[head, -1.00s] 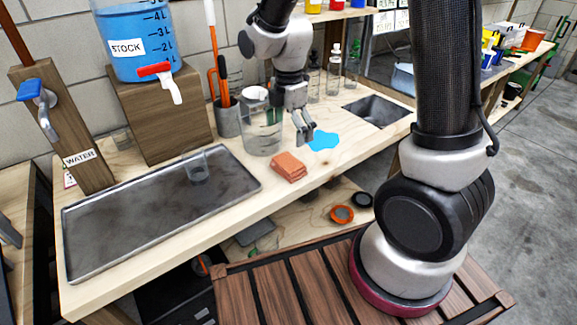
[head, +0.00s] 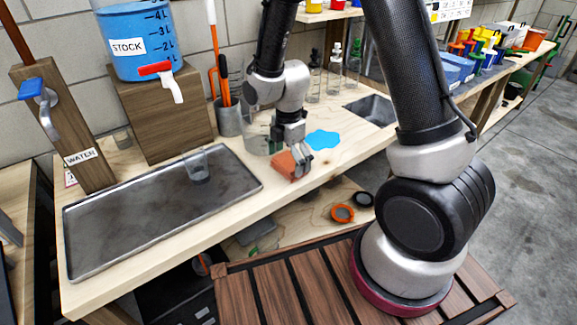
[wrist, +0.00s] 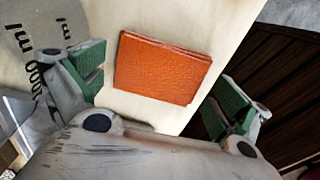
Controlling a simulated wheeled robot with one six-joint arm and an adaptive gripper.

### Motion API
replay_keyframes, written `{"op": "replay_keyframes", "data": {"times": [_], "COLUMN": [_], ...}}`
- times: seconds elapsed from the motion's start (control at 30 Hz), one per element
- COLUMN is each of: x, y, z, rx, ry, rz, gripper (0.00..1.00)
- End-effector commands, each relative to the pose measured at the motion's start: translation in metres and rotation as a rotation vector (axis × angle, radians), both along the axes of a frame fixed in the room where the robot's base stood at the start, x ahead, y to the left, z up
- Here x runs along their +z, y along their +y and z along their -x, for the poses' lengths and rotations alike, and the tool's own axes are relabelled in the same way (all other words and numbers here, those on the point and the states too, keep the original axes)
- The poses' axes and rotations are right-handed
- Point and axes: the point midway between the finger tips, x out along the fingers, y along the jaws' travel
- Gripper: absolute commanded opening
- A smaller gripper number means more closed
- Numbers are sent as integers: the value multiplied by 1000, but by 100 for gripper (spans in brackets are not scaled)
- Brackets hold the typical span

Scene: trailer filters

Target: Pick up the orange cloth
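The orange cloth (head: 284,165) is a folded, flat square lying on the wooden bench near its front edge. In the wrist view the cloth (wrist: 160,68) lies between and beyond my two fingers, with a gap on each side. My gripper (head: 293,162) is right over the cloth in the head view and hides part of it. In the wrist view my gripper (wrist: 165,92) is open, with green pads on both fingers, and holds nothing. The exact height of the fingertips over the cloth is hard to tell.
A clear beaker (head: 258,128) stands close beside my gripper. A blue puddle-like patch (head: 322,139) lies behind and right of the cloth. A metal tray (head: 150,210) with a small glass (head: 197,168) is at left, and a sink (head: 371,111) is at right.

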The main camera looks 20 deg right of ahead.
Motion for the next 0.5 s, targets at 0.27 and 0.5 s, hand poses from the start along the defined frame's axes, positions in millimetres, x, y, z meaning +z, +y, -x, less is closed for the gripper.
{"op": "replay_keyframes", "data": {"times": [0.27,0.5], "x": [0,2], "y": [0,0], "z": [0,0], "rx": [0,0], "ry": [0,-1], "rz": [0,0], "gripper": [65,65]}}
